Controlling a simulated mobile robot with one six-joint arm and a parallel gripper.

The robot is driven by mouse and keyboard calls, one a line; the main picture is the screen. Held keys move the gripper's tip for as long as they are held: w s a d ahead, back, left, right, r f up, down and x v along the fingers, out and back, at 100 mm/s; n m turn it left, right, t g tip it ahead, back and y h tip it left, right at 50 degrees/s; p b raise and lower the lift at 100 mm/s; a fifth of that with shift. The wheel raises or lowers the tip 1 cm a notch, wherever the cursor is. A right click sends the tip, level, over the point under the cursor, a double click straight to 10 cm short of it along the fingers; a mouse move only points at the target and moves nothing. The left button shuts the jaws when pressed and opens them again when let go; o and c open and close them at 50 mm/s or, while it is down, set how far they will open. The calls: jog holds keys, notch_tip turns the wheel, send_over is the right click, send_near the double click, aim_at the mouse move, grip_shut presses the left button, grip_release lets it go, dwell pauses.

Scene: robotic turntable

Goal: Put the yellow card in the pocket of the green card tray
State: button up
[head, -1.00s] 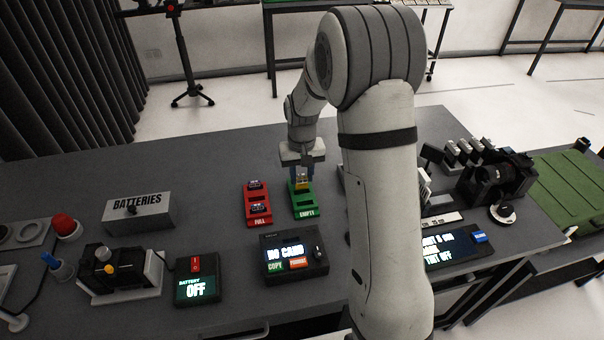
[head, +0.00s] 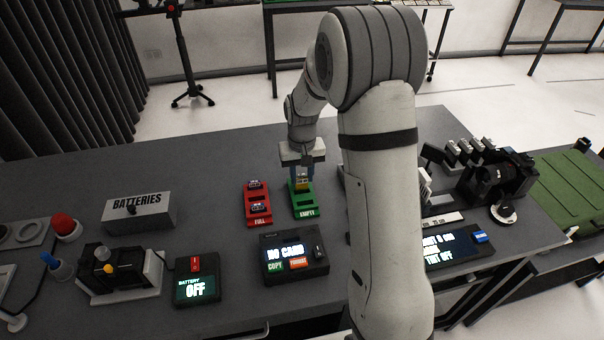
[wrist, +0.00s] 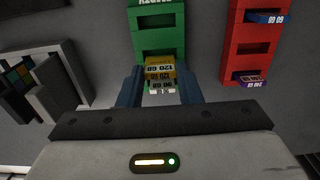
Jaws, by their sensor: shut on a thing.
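The yellow card (wrist: 160,70) is between the two blue fingers of my gripper (wrist: 160,92) in the wrist view. My gripper is shut on it, and the card also shows small in the head view (head: 302,181). The green card tray (head: 305,207), labelled EMPTY, lies directly under the gripper. In the wrist view the tray (wrist: 138,35) shows an empty dark pocket near its labelled end. I cannot tell whether the card touches the tray.
A card reader (head: 293,257) reading NO CARD is in front. A BATTERIES box (head: 140,212) is further left. Table behind the trays is clear.

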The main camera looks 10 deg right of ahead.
aim_at(302, 178)
jog(key=shift+f+b, duration=1.1)
jog(key=shift+f, duration=0.45)
jog(key=o, duration=1)
jog(key=shift+o, duration=0.2)
jog(key=shift+r, duration=0.15)
notch_tip(302, 178, up, 8)
jog(key=shift+f, duration=0.25)
jog(key=shift+r, duration=0.1)
jog(key=s+r+t, duration=0.1)
jog(key=s+r, duration=0.3)
jog(key=s, duration=0.9)
jog(key=s+d+r+t, duration=0.1)
jog(key=s+r, duration=0.3)
jog(key=s, duration=0.9)
jog(key=shift+d+t, duration=0.25)
jog(key=shift+t, duration=0.15)
